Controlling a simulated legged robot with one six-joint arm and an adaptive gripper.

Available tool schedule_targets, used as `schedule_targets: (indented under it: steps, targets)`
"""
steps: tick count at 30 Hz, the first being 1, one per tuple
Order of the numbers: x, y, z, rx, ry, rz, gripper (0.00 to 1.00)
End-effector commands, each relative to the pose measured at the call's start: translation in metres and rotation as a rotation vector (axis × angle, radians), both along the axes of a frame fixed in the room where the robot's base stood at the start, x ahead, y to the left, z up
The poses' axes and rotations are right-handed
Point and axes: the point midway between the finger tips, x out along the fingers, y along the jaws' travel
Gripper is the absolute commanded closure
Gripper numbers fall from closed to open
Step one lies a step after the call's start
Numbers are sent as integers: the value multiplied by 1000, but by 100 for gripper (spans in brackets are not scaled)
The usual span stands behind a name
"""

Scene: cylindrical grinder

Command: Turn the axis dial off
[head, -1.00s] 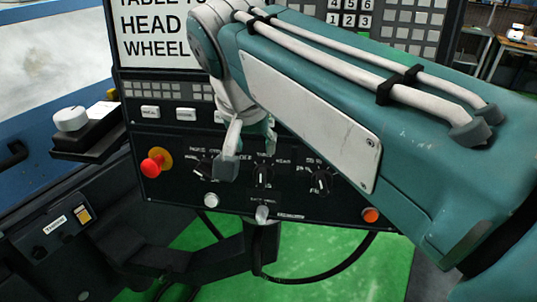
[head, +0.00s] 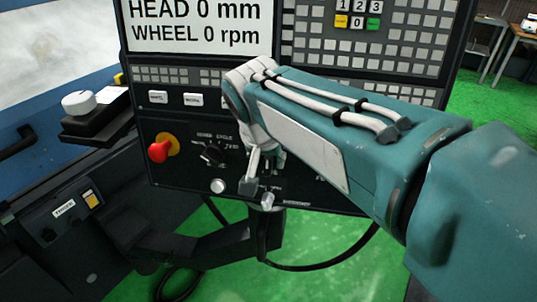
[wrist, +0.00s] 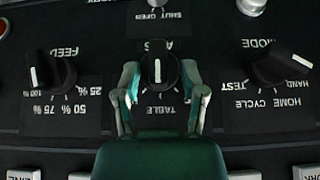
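The axis dial (wrist: 159,62) is a black knob with a white mark, at the middle of the wrist view. That view shows the panel upside down. The mark lies upright in the picture, in line with the TABLE label below the knob. My gripper (wrist: 161,78) is open, with one finger on each side of the knob; whether they touch it I cannot tell. In the head view my gripper (head: 262,172) is at the lower panel and hides the axis dial.
The feed dial (wrist: 52,70) and mode dial (wrist: 282,67) flank the axis dial. The mode dial also shows in the head view (head: 213,153). A red emergency button (head: 160,150) and a silver knob (head: 267,201) stick out from the panel (head: 175,180).

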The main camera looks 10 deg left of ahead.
Motion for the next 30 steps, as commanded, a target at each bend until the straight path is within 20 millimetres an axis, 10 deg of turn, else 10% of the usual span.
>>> schedule_targets:
  steps: [3, 30]
  targets:
    - [0, 0, 0, 0, 0, 0, 100]
    - [-1, 9, -3, -353, 3, 67, 100]
